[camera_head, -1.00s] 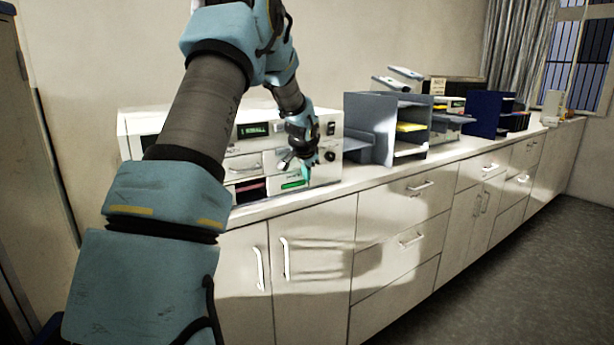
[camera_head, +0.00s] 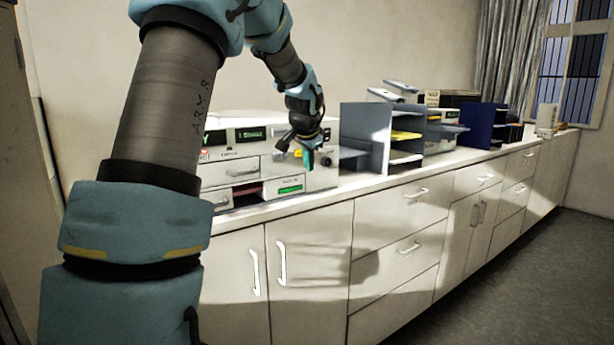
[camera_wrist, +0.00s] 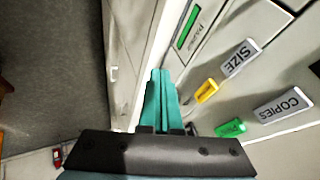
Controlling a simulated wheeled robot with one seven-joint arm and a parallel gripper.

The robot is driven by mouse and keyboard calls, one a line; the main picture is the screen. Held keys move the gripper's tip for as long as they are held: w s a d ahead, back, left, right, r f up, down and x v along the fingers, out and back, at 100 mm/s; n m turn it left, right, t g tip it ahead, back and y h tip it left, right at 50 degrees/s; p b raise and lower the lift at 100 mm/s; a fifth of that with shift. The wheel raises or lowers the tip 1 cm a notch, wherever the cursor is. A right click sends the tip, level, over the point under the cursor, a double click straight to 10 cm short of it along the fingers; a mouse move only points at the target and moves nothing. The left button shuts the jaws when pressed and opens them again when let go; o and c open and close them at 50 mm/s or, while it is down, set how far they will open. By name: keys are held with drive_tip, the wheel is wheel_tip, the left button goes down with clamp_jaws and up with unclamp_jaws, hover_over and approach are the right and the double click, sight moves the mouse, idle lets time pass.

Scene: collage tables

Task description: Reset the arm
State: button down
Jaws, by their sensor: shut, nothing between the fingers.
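My gripper (camera_head: 308,160) hangs in front of the right part of the white machine (camera_head: 230,168) on the counter, with its teal fingers pointing down. In the wrist view the teal fingers (camera_wrist: 161,98) lie together, shut, with nothing between them. The machine's front panel fills the upper right of that view, with a "SIZE" label (camera_wrist: 240,58), a "COPIES" label (camera_wrist: 283,105), a yellow piece (camera_wrist: 207,91) and a green piece (camera_wrist: 231,128). The fingers appear apart from these. My arm hides the machine's left part in the head view.
A blue-grey shelf unit (camera_head: 368,135) stands on the counter right of the machine, with a dark blue organizer (camera_head: 480,125) farther along. White cabinets (camera_head: 310,255) with handles run below. The grey floor (camera_head: 500,270) at the right is clear.

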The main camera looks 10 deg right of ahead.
drive_tip(key=s+a+f+n+g, duration=0.2)
drive_tip(key=s+a, duration=0.4)
drive_tip(key=s, duration=0.4)
drive_tip(key=s+a+f+n+g+y, duration=0.1)
drive_tip(key=s+a+f+n, duration=0.4)
drive_tip(key=s, duration=0.5)
drive_tip(key=s+a+f+n+g, duration=0.2)
drive_tip(key=s+a+f+n, duration=0.1)
drive_tip(key=s+a+f, duration=0.4)
drive_tip(key=s+a, duration=0.1)
drive_tip(key=s, duration=0.2)
drive_tip(key=shift+s+a+g, duration=0.3)
drive_tip(key=shift+s+a, duration=0.05)
drive_tip(key=shift+s, duration=0.05)
